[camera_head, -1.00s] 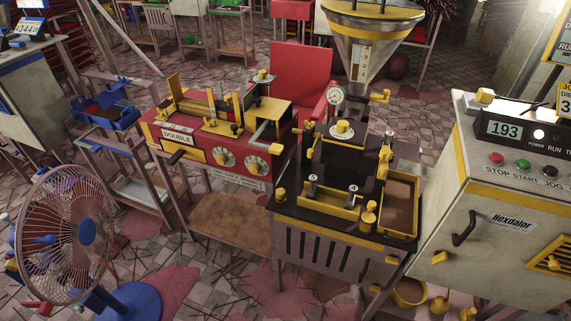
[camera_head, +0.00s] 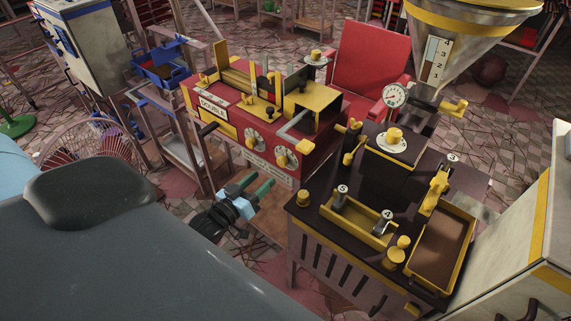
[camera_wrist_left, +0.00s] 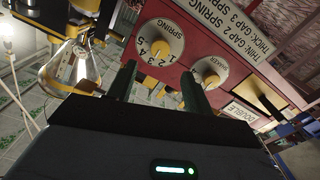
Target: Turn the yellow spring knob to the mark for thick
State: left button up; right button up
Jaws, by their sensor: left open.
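The red machine (camera_head: 300,150) has two round white dials with yellow knobs on its front. The right dial in the head view carries the yellow spring knob (camera_head: 282,161). In the left wrist view the picture is upside down; the dial marked SPRING (camera_wrist_left: 165,33) shows numbers around it, with its yellow knob (camera_wrist_left: 160,50) near the middle. The SHAKER dial (camera_wrist_left: 212,70) is to its right. My left gripper (camera_head: 261,180) is open and empty, below and in front of the dials. Its dark green fingers (camera_wrist_left: 157,70) point toward the panel, apart from the spring knob. My right gripper is out of view.
A printed label (camera_wrist_left: 232,24) on the panel gives THIN and THICK settings, partly cut off. A dark table with yellow trays (camera_head: 440,250) stands close on the right. A fan (camera_head: 95,143) is partly behind my arm.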

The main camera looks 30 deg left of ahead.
aim_at(280, 163)
pick_arm(q)
jog(key=shift+w+d, duration=0.2)
jog(key=shift+w, duration=1.75)
jog(key=shift+w+d, duration=0.15)
jog(key=shift+w, duration=1.75)
jog(key=c, duration=1)
